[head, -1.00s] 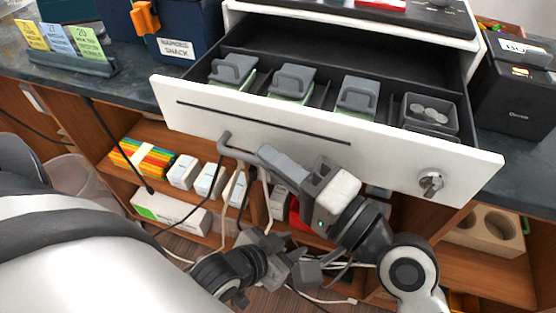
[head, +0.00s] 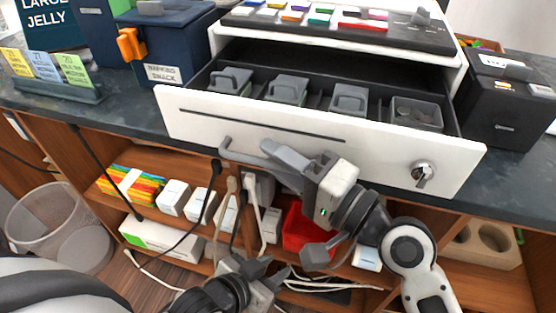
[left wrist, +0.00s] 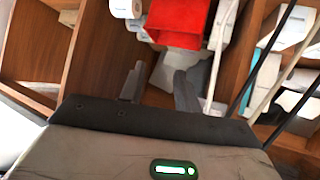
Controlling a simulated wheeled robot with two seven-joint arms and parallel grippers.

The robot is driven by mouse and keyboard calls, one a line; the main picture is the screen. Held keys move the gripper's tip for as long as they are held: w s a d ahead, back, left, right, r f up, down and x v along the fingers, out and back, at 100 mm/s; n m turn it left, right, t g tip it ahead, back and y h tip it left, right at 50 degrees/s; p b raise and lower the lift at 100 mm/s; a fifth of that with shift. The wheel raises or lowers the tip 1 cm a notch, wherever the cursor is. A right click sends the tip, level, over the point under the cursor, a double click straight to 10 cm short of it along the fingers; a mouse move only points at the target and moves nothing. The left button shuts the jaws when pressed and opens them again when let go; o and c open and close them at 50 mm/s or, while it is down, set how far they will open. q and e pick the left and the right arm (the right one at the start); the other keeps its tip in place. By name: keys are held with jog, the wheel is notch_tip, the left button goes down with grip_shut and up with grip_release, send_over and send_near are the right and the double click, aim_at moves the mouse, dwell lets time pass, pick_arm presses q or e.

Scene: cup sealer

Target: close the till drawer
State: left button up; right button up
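The till drawer (head: 330,140) stands open, its white front out from the till body (head: 345,50). Its dark inside holds grey clips and a coin tray (head: 416,113). A grey handle (head: 226,148) is on the front's lower left part, and a key lock (head: 423,172) is at the right. My right gripper (head: 272,158) is at the handle against the drawer front and covers the handle's right part. I cannot tell whether its fingers hold the bar. My left gripper (head: 268,272) is low in front of the shelves, open and empty. Its parted fingers show in the left wrist view (left wrist: 160,88).
Below the drawer are wooden shelves with white boxes, cables and a red bin (head: 303,228). A black box (head: 510,105) stands right of the till. A blue box (head: 165,45) and a card holder (head: 60,88) stand left. A clear waste bin (head: 50,220) is on the floor.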

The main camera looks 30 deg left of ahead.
pick_arm(q)
jog(key=shift+s+f, duration=0.1)
jog(key=shift+f, duration=0.05)
